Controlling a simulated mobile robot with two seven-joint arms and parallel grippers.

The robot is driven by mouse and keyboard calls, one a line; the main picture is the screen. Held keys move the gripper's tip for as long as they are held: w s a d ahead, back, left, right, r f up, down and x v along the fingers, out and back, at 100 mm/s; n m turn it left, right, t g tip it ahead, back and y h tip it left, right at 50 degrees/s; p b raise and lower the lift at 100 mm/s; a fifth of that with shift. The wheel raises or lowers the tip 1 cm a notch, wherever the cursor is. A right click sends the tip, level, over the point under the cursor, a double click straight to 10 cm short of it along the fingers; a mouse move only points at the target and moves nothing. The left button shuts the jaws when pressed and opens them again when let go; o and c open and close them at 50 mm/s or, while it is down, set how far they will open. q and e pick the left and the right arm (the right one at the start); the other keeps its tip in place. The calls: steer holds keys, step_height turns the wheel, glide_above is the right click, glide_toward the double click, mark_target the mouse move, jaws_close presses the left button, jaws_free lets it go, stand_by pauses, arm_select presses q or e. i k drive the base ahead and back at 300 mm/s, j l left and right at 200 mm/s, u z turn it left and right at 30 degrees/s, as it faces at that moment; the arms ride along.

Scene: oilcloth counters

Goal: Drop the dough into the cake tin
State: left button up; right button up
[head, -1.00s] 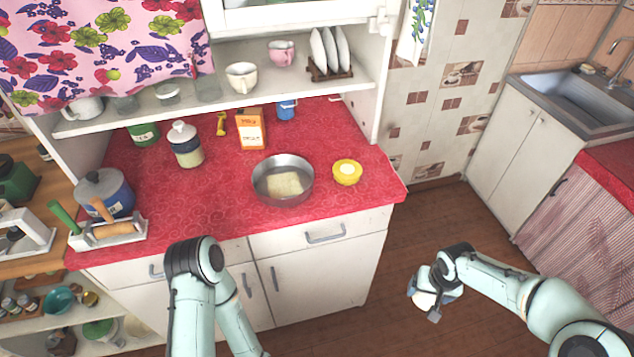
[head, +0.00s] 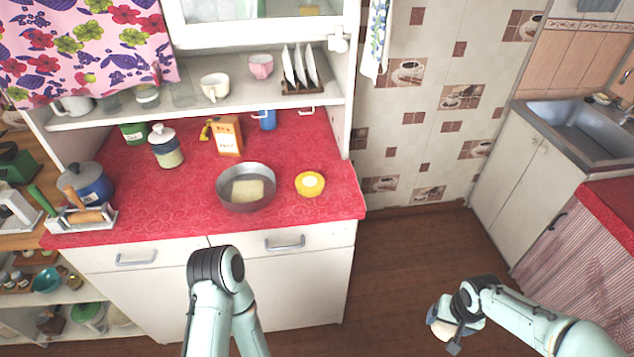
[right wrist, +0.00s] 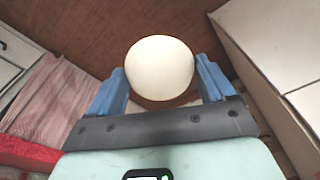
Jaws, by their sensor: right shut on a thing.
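The cake tin (head: 245,207) is a round grey metal pan on the red counter, upright, with a pale yellowish square piece lying in it. My right gripper (head: 449,324) is out over the brown floor, to the right of the counter and well apart from the tin. In the right wrist view, my right gripper (right wrist: 160,82) has its blue fingers on either side of a smooth cream-white ball, the dough (right wrist: 159,66), and is shut on it. My left arm shows in front of the cabinet, but its gripper is out of the picture.
A yellow bowl (head: 310,184) stands just right of the tin. Behind are a carton (head: 228,138), a lidded jar (head: 166,149) and a blue can (head: 267,119) under the shelf (head: 130,112). A pot (head: 88,184) is at left. Floor (head: 390,245) lies between counter and sink cabinet.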

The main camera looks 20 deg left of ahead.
mark_target(252, 192)
steer(key=l+u, duration=0.1)
steer(key=u, duration=0.7)
steer(key=l+u, duration=0.15)
steer(key=u, duration=0.25)
